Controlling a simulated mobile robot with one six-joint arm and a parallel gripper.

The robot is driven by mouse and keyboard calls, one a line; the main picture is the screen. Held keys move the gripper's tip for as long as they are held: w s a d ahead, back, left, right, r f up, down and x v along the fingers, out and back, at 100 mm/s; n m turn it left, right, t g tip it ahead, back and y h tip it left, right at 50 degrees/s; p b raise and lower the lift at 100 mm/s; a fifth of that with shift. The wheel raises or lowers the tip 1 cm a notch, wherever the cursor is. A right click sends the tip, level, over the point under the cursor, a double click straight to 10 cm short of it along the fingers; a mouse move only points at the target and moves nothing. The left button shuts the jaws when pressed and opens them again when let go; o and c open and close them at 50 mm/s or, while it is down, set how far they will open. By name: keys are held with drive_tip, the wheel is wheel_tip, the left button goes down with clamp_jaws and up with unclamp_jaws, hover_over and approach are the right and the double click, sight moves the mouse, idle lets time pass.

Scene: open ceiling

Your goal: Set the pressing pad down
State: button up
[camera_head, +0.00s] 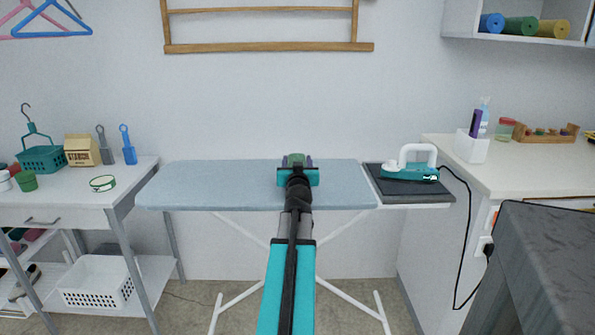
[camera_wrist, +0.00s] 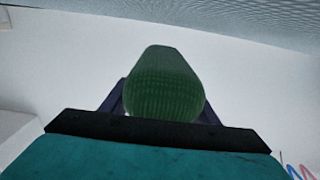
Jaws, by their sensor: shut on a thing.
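My gripper (camera_head: 298,172) is over the middle of the ironing board (camera_head: 220,186) in the head view. It is shut on the pressing pad, a green rounded piece that shows just beyond the gripper (camera_head: 293,158). In the wrist view the green pad (camera_wrist: 165,85) fills the middle, between the dark purple fingers of my gripper (camera_wrist: 160,108). The arm hides the board below the gripper, and I cannot tell whether the pad touches the board.
A white and teal iron (camera_head: 410,170) rests on a dark plate (camera_head: 420,195) at the board's right end, its cord hanging down. A side table (camera_head: 60,205) stands left and a white counter (camera_head: 520,178) right. The board's left part is bare.

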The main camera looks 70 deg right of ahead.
drive_tip(key=shift+f+b, duration=0.95)
drive_tip(key=shift+f, duration=0.75)
drive_tip(key=shift+f, duration=0.1)
drive_tip(key=o, duration=1.3)
drive_tip(key=shift+v, duration=3.1)
drive_tip(key=shift+b, duration=0.8)
drive_tip(key=shift+a+b, duration=0.1)
drive_tip(key=shift+b, duration=0.25)
